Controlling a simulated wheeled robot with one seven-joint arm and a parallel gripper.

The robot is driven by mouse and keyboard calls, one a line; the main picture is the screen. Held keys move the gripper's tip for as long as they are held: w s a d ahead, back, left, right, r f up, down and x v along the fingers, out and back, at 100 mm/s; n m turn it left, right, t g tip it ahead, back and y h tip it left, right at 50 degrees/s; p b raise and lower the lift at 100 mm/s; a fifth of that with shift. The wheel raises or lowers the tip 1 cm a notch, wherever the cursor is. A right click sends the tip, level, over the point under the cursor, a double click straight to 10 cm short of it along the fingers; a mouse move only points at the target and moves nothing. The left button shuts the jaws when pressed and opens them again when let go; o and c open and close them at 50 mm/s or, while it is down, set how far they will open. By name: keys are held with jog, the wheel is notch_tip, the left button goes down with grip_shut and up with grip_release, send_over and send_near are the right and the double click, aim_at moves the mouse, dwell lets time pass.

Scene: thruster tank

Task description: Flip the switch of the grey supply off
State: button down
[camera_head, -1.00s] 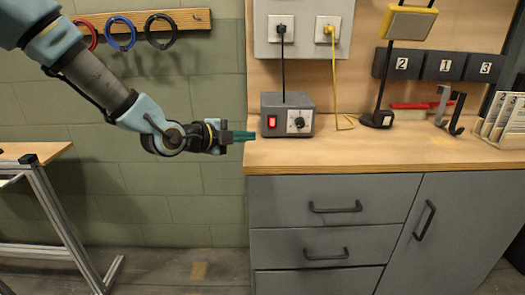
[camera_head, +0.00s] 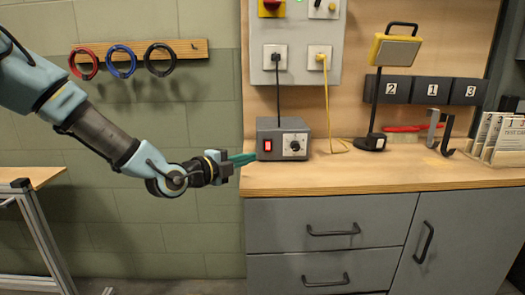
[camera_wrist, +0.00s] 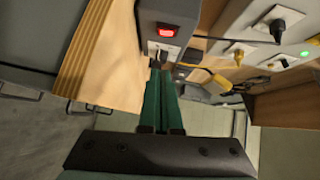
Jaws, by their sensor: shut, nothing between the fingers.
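The grey supply (camera_head: 282,125) stands on the left end of the wooden counter. Its red rocker switch (camera_head: 267,145) glows on the left of its front, beside a white panel with a black knob (camera_head: 295,145). In the wrist view the grey supply (camera_wrist: 180,12) is at the top with the lit red switch (camera_wrist: 167,32) facing me. My gripper (camera_head: 249,158) has green fingers, shut and empty, just left of the supply's front at about switch height. In the wrist view my gripper's fingertips (camera_wrist: 160,68) point toward the supply's front, below the switch in the picture; whether they touch cannot be told.
The wooden counter (camera_head: 330,180) sits on grey drawers. A black cable (camera_head: 279,90) and a yellow cable (camera_head: 328,105) hang from wall sockets. A yellow lamp (camera_head: 395,50) on a black stand is to the right. Open space lies left of the counter.

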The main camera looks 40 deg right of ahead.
jog(key=p, duration=0.1)
send_near(270, 150)
jog(key=s+d, duration=0.3)
jog(key=shift+d+r, duration=0.1)
jog(key=shift+r, duration=0.25)
jog(key=w+d, duration=0.1)
jog(key=w+d+p, duration=0.1)
jog(key=shift+w+d+f, duration=0.45)
jog(key=shift+w+d, duration=0.05)
jog(key=shift+w, duration=0.05)
jog(key=f+b, duration=0.1)
jog(key=b, duration=0.2)
jog(key=shift+w+d+f, duration=0.1)
jog(key=shift+w+d, duration=0.05)
jog(key=shift+w+r, duration=0.1)
jog(key=shift+r, duration=0.25)
